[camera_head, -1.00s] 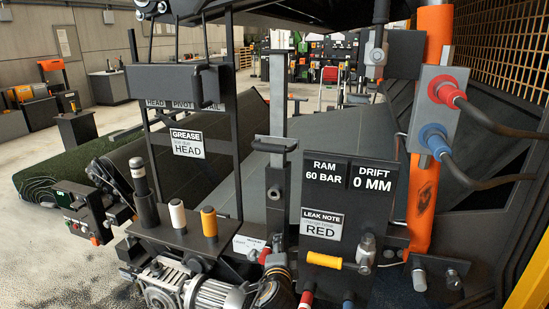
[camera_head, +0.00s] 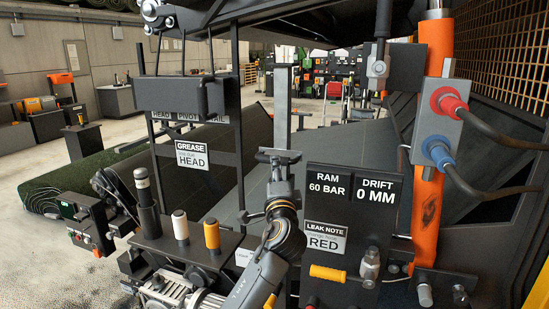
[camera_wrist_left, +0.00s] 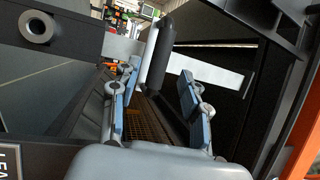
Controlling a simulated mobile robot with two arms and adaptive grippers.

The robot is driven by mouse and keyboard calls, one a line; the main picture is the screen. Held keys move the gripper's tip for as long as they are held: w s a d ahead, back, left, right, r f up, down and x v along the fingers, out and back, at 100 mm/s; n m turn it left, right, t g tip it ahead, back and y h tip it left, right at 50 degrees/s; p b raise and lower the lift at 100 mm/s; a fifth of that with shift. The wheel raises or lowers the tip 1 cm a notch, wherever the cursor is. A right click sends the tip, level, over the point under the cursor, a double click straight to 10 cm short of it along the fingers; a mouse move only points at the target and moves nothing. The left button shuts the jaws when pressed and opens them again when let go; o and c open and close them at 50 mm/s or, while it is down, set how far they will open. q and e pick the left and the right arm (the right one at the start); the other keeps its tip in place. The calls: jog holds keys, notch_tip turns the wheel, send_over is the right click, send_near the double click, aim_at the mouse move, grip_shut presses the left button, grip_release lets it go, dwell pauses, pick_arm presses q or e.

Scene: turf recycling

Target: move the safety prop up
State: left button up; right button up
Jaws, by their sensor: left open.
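The safety prop is a grey upright bar (camera_head: 282,98) with a short dark cross handle (camera_head: 278,155) low on it. In the left wrist view the handle shows as a dark cylinder (camera_wrist_left: 158,50) in front of a pale bar (camera_wrist_left: 205,72). My left gripper (camera_head: 279,172) comes up from below, just under and in front of the handle. In the wrist view its blue-padded fingers (camera_wrist_left: 160,78) are apart, one on each side of the handle's near end. The fingers do not close on it. My right gripper is not in view.
A dark panel (camera_head: 345,250) with RAM, DRIFT and LEAK NOTE labels stands close to the right. An orange ram (camera_head: 428,205) with red and blue hose couplings stands beyond it. White and yellow capped pegs (camera_head: 181,226) and a motor stand to the left.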

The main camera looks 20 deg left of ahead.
aim_at(280, 148)
pick_arm(q)
jog(key=shift+p+x, duration=0.4)
jog(key=shift+x, duration=2.75)
jog(key=shift+c, duration=0.4)
grip_shut()
